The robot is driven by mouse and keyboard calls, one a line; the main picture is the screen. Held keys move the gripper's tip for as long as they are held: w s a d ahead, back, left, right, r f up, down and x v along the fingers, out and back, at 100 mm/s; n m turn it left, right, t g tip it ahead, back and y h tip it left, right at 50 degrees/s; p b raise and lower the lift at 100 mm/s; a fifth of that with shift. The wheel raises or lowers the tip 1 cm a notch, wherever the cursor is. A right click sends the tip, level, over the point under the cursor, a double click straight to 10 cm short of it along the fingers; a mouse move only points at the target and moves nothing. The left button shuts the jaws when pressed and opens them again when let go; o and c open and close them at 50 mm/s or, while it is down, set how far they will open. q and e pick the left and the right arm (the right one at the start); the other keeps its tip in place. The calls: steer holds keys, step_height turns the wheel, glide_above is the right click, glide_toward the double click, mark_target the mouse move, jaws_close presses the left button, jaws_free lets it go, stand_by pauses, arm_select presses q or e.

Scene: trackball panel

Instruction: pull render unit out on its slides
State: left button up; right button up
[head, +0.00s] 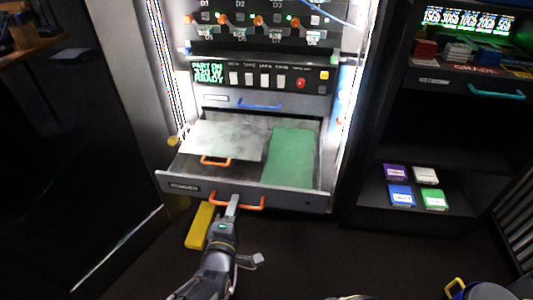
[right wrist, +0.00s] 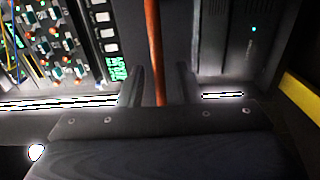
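A dark drawer-like unit, apparently the render unit (head: 290,197), stands out from the lit rack in the head view. Its front label is too small to read. Inside it lie a grey plate (head: 220,140) and a green board (head: 291,155). An orange bar handle (head: 252,207) is on its front. My right gripper (head: 233,201) is at this handle. In the right wrist view the orange handle (right wrist: 153,40) passes between the two fingers of my right gripper (right wrist: 160,82), with a gap visible on the right side. My left gripper is not in view.
Above is a control panel (head: 262,78) with switches and a green screen, and a closed drawer with a blue handle (head: 260,105). A yellow bar (head: 200,226) is by the unit's front. A dark shelf (head: 415,212) with small coloured boxes stands at right. Dark floor is in front.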

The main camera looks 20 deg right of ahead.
steer(key=p+v, duration=0.1)
steer(key=v, duration=0.4)
steer(key=shift+p, duration=0.3)
stand_by(0.4)
